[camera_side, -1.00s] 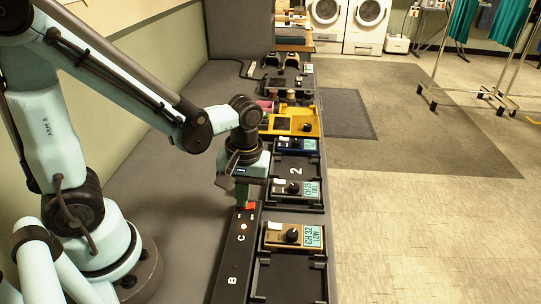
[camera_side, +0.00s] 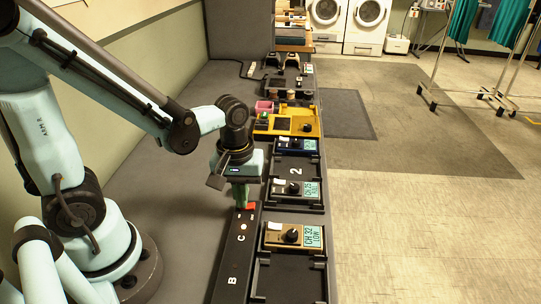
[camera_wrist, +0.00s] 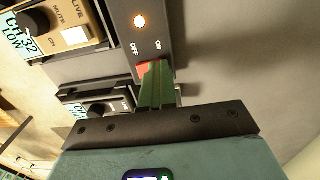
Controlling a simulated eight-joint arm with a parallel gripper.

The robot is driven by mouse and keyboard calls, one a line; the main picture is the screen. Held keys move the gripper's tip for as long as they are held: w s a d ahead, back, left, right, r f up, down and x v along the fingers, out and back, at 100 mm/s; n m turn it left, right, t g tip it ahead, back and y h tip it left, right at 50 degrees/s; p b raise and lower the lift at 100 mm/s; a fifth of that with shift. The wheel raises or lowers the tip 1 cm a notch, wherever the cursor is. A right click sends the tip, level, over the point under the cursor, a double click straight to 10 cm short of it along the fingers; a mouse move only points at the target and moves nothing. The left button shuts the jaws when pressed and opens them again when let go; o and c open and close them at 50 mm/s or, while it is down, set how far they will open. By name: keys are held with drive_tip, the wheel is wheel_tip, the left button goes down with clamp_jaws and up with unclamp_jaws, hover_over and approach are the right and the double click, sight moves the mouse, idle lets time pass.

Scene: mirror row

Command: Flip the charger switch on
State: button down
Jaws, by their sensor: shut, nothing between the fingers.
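The black charger strip (camera_side: 233,262), lettered B and C, lies along the counter in the side view. Its red switch (camera_side: 250,206) is near the far end. The wrist view shows the red switch (camera_wrist: 144,69) partly hidden by my green fingers, below the printed OFF and ON. My gripper (camera_side: 241,205) is shut and empty, pointing down. In the wrist view my gripper's fingertips (camera_wrist: 157,67) are at the switch, on its ON side; I cannot tell whether they press it. Which way the switch is tilted is hidden. A round light (camera_wrist: 140,21) on the strip glows.
A tan CH 32 radio pack (camera_side: 293,237) sits in a black tray right of the strip. The grey counter left is clear.

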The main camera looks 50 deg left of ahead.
drive_tip(key=shift+w+d+f, duration=0.2)
drive_tip(key=shift+w+d, duration=0.25)
drive_tip(key=shift+d, duration=0.05)
wheel_tip(320, 180, up, 14)
drive_tip(key=s+a, duration=0.2)
drive_tip(key=a, duration=0.1)
drive_tip(key=w+f+m+t, duration=0.1)
drive_tip(key=m+t, duration=0.1)
drive_tip(key=m, duration=0.1)
drive_tip(key=w+f+m+t, duration=0.1)
drive_tip(key=m+t, duration=0.1)
drive_tip(key=m, duration=0.1)
drive_tip(key=w+f+m+t, duration=0.1)
drive_tip(key=m+t, duration=0.2)
drive_tip(key=shift+w+d, duration=0.1)
drive_tip(key=shift+d, duration=0.05)
